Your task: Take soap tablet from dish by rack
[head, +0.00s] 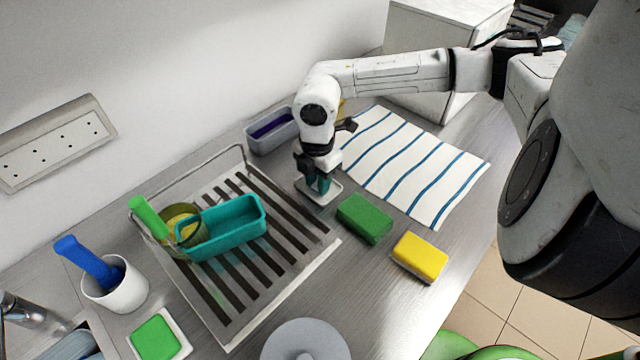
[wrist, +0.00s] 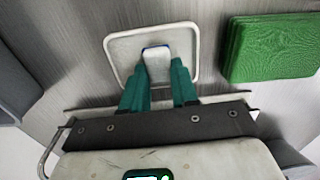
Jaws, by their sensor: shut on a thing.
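The soap tablet (wrist: 156,62) is pale with a blue end edge. In the wrist view it sits between the teal fingers of my gripper (wrist: 158,78), which is shut on it. A small white square dish (wrist: 113,49) lies directly below the tablet and fingertips. I cannot tell whether the tablet still touches the dish. In the head view my gripper (head: 319,184) points down over this dish (head: 326,200), beside the right side of the dish rack (head: 334,247). The tablet is hidden there by the fingers.
A green sponge (head: 364,218) and a yellow sponge (head: 420,257) lie right of the dish. A striped towel (head: 455,165) is behind them. A grey container (head: 262,146) stands behind the rack. The rack holds a teal tray (head: 225,228). A white cup (head: 115,290) stands left.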

